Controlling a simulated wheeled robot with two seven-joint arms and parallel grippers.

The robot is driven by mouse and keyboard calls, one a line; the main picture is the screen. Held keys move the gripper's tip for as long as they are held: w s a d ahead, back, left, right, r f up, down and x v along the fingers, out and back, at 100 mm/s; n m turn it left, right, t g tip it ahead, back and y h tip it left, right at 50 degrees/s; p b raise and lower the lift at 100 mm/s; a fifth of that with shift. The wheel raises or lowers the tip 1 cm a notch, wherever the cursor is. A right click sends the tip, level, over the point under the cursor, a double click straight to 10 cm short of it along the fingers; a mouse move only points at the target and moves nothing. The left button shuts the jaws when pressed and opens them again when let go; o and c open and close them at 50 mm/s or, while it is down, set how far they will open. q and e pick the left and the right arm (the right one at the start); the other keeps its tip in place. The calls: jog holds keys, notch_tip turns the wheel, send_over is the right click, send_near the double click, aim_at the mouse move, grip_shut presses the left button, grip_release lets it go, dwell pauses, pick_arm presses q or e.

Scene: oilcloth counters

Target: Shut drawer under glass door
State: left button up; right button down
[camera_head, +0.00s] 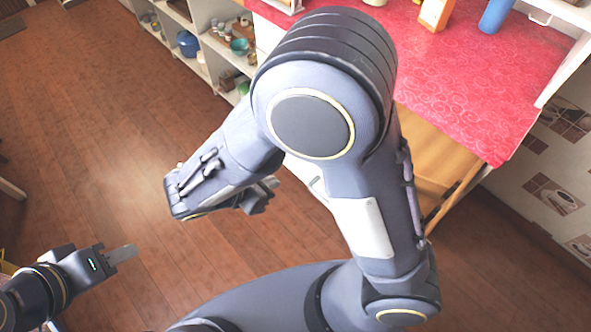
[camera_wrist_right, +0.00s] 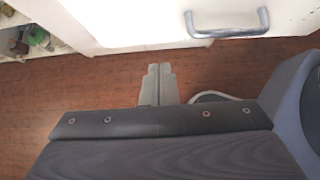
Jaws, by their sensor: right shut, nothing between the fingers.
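A white drawer front (camera_wrist_right: 150,20) with a silver bar handle (camera_wrist_right: 228,32) fills the top of the right wrist view. In the head view, part of a white front (camera_head: 305,175) shows behind my right arm, with most of it hidden. My right gripper (camera_head: 268,184) is shut and empty. In the right wrist view its fingertips (camera_wrist_right: 159,70) are together, below and left of the handle and apart from it. My left gripper (camera_head: 122,254) is over the floor at lower left; its finger gap cannot be made out. I cannot make out a glass door.
A red patterned counter (camera_head: 470,75) bears an orange box (camera_head: 435,12) and a blue cylinder (camera_head: 496,14). A wooden panel (camera_head: 440,155) is below it. White shelves (camera_head: 212,55) with jars stand at upper left. The wooden floor (camera_head: 90,130) at left is clear.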

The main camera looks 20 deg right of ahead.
jog(key=w+d+f, duration=0.3)
jog(key=d+f, duration=0.1)
jog(key=d, duration=0.3)
jog(key=shift+d, duration=0.3)
jog(key=shift+d, duration=0.1)
jog(key=w+d, duration=0.3)
jog(key=d, duration=0.5)
jog(key=w+d, duration=0.4)
jog(key=d, duration=0.5)
jog(key=w+d+b, duration=0.1)
jog(key=w+d, duration=0.3)
jog(key=d, duration=0.5)
jog(key=shift+d, duration=0.2)
jog(key=shift+w+d, duration=0.1)
jog(key=shift+d, duration=0.15)
jog(key=shift+d+r, duration=0.1)
jog(key=shift+r, duration=0.05)
